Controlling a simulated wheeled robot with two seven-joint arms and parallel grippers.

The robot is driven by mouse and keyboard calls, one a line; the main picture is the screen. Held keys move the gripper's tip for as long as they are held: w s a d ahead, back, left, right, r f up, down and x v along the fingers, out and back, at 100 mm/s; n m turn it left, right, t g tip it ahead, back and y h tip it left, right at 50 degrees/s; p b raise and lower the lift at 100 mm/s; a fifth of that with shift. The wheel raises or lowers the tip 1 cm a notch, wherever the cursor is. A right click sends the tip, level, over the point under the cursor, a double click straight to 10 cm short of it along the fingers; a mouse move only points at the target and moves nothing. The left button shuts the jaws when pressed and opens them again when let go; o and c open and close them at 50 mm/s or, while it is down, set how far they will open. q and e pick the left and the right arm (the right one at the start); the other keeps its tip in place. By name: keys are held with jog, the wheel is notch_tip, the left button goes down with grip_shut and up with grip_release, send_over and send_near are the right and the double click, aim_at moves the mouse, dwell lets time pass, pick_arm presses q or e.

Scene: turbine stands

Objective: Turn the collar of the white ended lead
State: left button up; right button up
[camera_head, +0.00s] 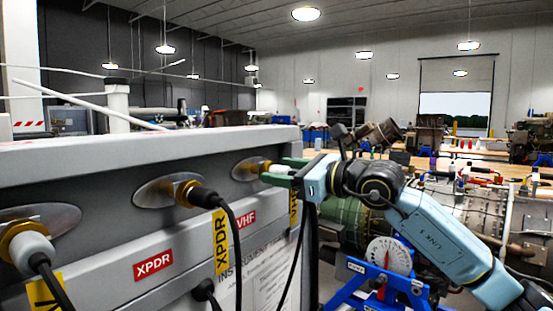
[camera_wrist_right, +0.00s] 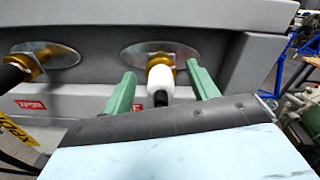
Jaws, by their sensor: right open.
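A white ended lead (camera_wrist_right: 160,78) sits in a gold collar (camera_wrist_right: 160,60) on an oval metal plate of the grey panel. In the head view this gold collar (camera_head: 252,168) is at the panel's right end, with its white end partly hidden by my gripper. My right gripper (camera_wrist_right: 161,74) is open, with one green finger on each side of the white end, apart from it. In the head view my right gripper (camera_head: 282,171) reaches in from the right. Another white ended lead (camera_head: 32,249) is at the near left. My left gripper is not in view.
A black ended lead (camera_head: 203,196) with a gold collar is between the two white ended ones. Red XPDR (camera_head: 153,264) and VHF labels and yellow tags mark the panel.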

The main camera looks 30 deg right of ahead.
jog(key=shift+x, duration=0.95)
jog(key=c, duration=1)
